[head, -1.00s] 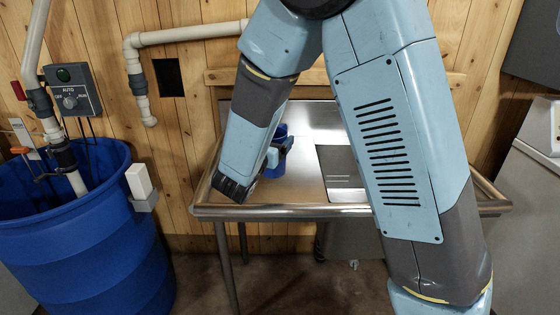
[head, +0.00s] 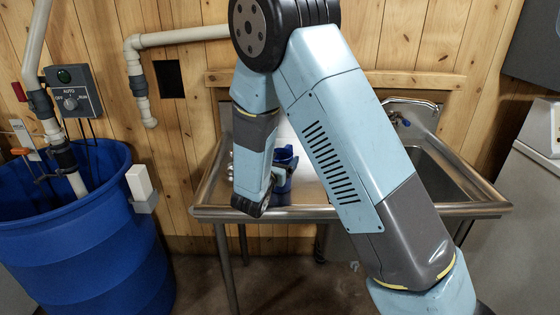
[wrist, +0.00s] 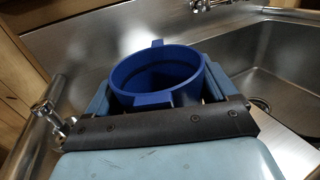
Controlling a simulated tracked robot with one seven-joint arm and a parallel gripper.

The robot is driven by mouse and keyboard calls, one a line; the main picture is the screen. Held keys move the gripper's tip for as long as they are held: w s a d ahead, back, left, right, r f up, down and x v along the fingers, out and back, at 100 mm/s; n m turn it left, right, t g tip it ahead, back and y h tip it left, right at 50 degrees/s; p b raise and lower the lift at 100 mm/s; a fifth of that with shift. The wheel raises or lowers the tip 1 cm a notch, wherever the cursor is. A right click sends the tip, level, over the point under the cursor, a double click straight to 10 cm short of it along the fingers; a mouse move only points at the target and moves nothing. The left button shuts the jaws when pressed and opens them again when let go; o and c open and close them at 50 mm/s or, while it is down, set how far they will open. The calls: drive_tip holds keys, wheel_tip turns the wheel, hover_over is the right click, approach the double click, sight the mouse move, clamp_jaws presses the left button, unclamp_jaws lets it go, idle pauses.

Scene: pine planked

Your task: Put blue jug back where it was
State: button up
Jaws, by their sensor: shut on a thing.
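The blue jug (head: 284,160) is over the left, flat part of the steel sink unit (head: 320,212) in the head view, partly hidden behind my arm. In the wrist view the jug (wrist: 158,78) stands upright with its open round rim facing up, and it looks empty as far as I can see inside. My gripper (head: 277,178) is shut on the jug, with a finger on either side of it in the wrist view (wrist: 160,90). The jug's base is hidden, so I cannot tell whether it touches the steel.
The sink basin (wrist: 262,62) lies right of the jug, with a tap (head: 402,118) behind it. A large blue barrel (head: 85,240) with pipes stands at the left. A grey cabinet (head: 520,200) stands at the right. A plank wall closes the back.

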drive_tip(key=o, duration=1.3)
drive_tip(key=shift+f, duration=0.1)
drive_tip(key=v, duration=1.2)
